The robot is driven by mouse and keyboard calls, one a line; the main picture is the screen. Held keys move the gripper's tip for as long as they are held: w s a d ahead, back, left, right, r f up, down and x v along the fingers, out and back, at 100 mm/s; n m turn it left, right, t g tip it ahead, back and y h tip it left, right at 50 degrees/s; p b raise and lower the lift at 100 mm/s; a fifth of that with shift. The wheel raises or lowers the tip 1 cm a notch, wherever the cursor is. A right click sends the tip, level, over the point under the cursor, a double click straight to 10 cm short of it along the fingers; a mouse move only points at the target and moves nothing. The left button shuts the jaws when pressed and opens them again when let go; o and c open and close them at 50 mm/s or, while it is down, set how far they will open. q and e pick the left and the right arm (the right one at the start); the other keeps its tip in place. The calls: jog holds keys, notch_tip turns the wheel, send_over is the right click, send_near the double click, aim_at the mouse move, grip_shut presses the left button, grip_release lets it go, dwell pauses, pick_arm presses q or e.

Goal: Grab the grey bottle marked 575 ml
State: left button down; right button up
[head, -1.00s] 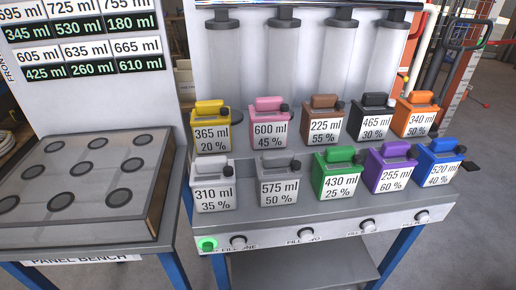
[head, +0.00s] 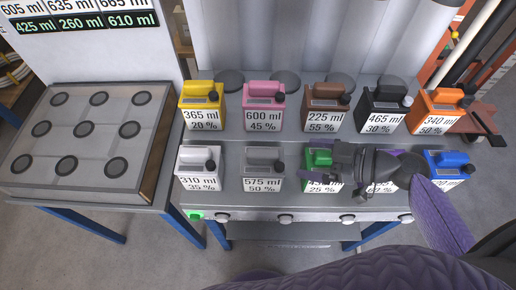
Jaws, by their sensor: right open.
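The grey bottle marked 575 ml, 50 % (head: 262,168) stands upright in the front row on the bench, between the white 310 ml bottle (head: 198,167) and the green bottle (head: 318,185). Its label faces me and nothing covers it. My right gripper (head: 310,163) is open, with its fingers pointing left toward the grey bottle. It is to the right of that bottle, apart from it, and in front of the green bottle, partly hiding it. My left gripper is not in view.
Behind stand the yellow (head: 202,106), pink (head: 263,106), brown (head: 326,108), black (head: 382,109) and orange (head: 438,111) bottles. My right arm mostly hides the purple bottle; the blue bottle (head: 447,168) is at right. A panel bench (head: 82,140) stands left. Knobs line the front edge.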

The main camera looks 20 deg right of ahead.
aim_at(268, 153)
jog(key=x, duration=0.9)
jog(key=shift+w+a+f, duration=0.15)
jog(key=shift+a, duration=0.25)
grip_shut()
dwell(0.8)
